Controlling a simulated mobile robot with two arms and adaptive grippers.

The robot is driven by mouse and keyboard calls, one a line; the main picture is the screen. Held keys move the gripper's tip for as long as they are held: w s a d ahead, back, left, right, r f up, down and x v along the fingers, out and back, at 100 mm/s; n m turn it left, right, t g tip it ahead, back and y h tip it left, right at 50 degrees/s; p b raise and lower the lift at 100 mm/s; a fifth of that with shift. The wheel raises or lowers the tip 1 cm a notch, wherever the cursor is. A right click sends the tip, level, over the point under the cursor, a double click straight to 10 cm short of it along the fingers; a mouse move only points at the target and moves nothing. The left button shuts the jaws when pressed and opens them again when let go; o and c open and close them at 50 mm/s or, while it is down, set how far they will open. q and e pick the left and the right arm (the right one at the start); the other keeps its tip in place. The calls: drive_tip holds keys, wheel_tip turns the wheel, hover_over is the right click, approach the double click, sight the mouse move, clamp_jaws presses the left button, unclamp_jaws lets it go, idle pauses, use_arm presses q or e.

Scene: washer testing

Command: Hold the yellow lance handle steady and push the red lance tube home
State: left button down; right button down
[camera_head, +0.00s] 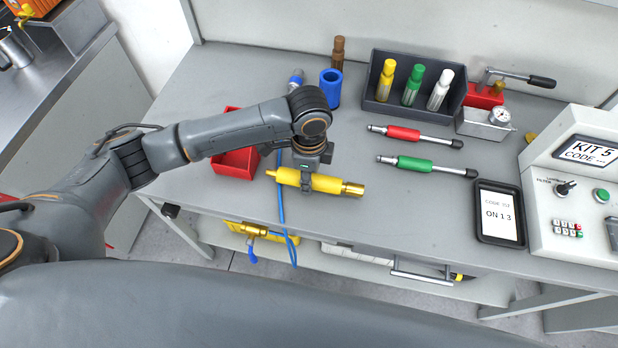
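The yellow lance handle (331,183) is at the front middle of the bench, roughly level, with a brass end at its right. My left gripper (306,183) comes down on it from above, its dark fingers closed around the handle left of its middle. I cannot tell whether the handle touches the bench. The red lance tube (404,133) lies on the bench behind and to the right, apart from the handle, with a metal tip at its left and a dark right end. My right gripper is not in view.
A green lance tube (414,163) lies in front of the red one. A dark tray (400,108) holds yellow, green and white nozzles. A blue hose (281,205) hangs over the front edge. A tablet (499,212) and control box (585,170) stand at right. A red bin (236,163) is at left.

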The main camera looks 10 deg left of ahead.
use_arm(q)
drive_tip(key=shift+w+a+f+b, duration=0.2)
drive_tip(key=shift+w+f+b, duration=0.35)
drive_tip(key=shift+w+f, duration=0.4)
drive_tip(key=shift+f, duration=0.25)
idle(0.5)
idle(0.5)
